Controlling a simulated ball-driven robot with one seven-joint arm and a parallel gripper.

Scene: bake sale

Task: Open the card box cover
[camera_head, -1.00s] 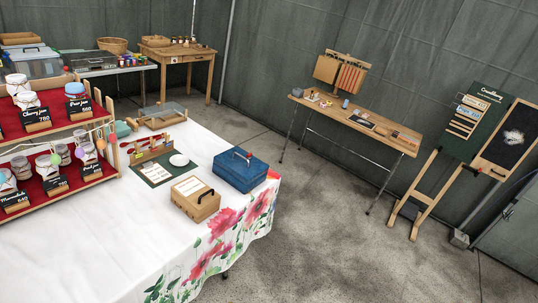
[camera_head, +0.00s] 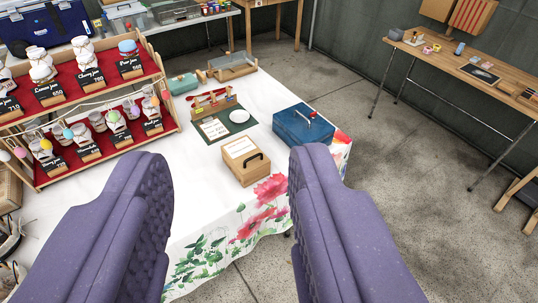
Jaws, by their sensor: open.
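A small light-wood box (camera_head: 247,163) with a pale label on its lid and a black handle at its front stands on the white floral tablecloth. Its lid looks shut. A blue box (camera_head: 303,126) with a red-and-white handle on top stands just behind it to the right, also shut. Neither is clearly marked as the card box; the label's writing is too small to read. My gripper (camera_head: 230,158) shows in the foreground with two purple padded fingers spread wide. It is open and empty, and the wooden box appears between the fingertips, some distance beyond them.
A tiered red-lined stand (camera_head: 85,110) with jars and price signs fills the table's left. A green mat (camera_head: 216,128) with a white dish lies behind the wooden box. A wooden side table (camera_head: 477,76) stands at the right. Grey floor is clear between the tables.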

